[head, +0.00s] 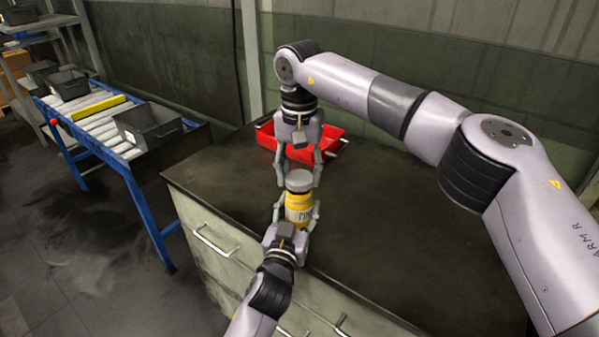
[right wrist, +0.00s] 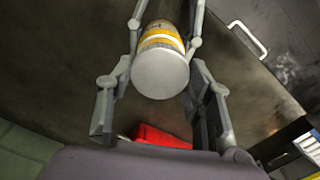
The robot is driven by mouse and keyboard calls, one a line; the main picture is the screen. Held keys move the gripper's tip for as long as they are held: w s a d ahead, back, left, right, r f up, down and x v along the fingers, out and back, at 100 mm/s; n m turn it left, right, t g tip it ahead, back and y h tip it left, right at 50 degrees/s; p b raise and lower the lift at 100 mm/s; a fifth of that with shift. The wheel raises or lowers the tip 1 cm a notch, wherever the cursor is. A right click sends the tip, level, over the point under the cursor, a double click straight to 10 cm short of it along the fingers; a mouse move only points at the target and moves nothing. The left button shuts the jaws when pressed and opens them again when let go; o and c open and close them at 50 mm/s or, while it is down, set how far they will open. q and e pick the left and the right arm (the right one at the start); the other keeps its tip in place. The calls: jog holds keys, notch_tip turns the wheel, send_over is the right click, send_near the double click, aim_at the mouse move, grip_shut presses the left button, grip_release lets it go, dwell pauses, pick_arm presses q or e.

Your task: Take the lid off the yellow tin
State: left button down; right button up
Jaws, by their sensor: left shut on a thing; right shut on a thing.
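The yellow tin (head: 298,210) stands upright near the front edge of the cabinet top, with dark lettering on its side. Its grey lid (head: 299,180) sits on top of it. My left gripper (head: 297,208) is shut around the yellow body from the front. My right gripper (head: 300,178) reaches in from behind and above and is shut on the lid, one finger on each side. In the right wrist view the lid (right wrist: 160,75) faces the camera between the fingers, with the yellow body (right wrist: 162,36) beyond it. The fingertips are partly cut off there.
A red tray (head: 335,140) lies on the cabinet top (head: 400,240) behind the tin. It also shows in the right wrist view (right wrist: 160,137). A roller conveyor (head: 110,125) with grey bins (head: 148,126) stands at the left. The cabinet top right of the tin is clear.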

aim_at(299, 177)
jog(key=shift+r, duration=2)
pick_arm(q)
jog(key=c, duration=0.6)
grip_release()
jog(key=shift+c, duration=0.2)
jog(key=shift+s, duration=0.1)
